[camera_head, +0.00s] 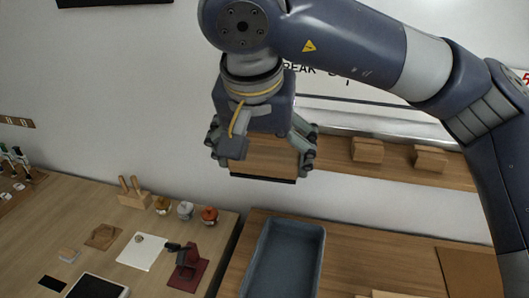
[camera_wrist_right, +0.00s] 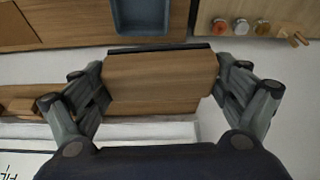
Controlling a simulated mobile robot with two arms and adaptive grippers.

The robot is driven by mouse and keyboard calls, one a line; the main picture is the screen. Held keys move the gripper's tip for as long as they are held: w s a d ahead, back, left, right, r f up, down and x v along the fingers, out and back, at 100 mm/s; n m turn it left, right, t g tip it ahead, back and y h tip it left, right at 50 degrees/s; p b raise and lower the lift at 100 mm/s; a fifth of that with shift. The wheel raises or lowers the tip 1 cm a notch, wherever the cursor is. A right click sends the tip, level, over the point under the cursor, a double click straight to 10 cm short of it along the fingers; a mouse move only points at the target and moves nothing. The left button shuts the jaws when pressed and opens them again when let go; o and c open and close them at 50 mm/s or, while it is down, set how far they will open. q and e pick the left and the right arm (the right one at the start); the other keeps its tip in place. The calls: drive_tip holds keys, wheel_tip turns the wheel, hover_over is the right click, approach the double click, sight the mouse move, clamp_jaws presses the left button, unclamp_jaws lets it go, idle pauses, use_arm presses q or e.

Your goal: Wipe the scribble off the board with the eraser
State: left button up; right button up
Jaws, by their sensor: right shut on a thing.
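My right gripper (camera_head: 262,150) is shut on the eraser (camera_head: 265,158), a wooden block with a dark strip along its lower edge. It holds the eraser in the air in front of the wall. In the right wrist view the eraser (camera_wrist_right: 160,82) sits between the two fingers of the right gripper (camera_wrist_right: 160,90). The white board (camera_head: 365,98) is behind my right arm, with some black lettering showing. Most of the board is hidden by the arm, and I cannot make out the scribble. My left gripper is not in view.
A wooden ledge (camera_head: 335,163) below the board carries two wooden blocks (camera_head: 367,150) (camera_head: 430,159). A blue-grey tray (camera_head: 285,262) stands on the table below. At left, a table (camera_head: 75,215) holds small pots, a red stand (camera_head: 188,268) and a white sheet (camera_head: 142,251).

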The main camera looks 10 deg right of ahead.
drive_tip(key=s+d+f, duration=0.1)
drive_tip(key=d+f, duration=1)
drive_tip(key=d, duration=0.2)
drive_tip(key=shift+s+f+n, duration=0.3)
drive_tip(key=shift+s, duration=0.05)
drive_tip(key=shift+w+r, duration=0.1)
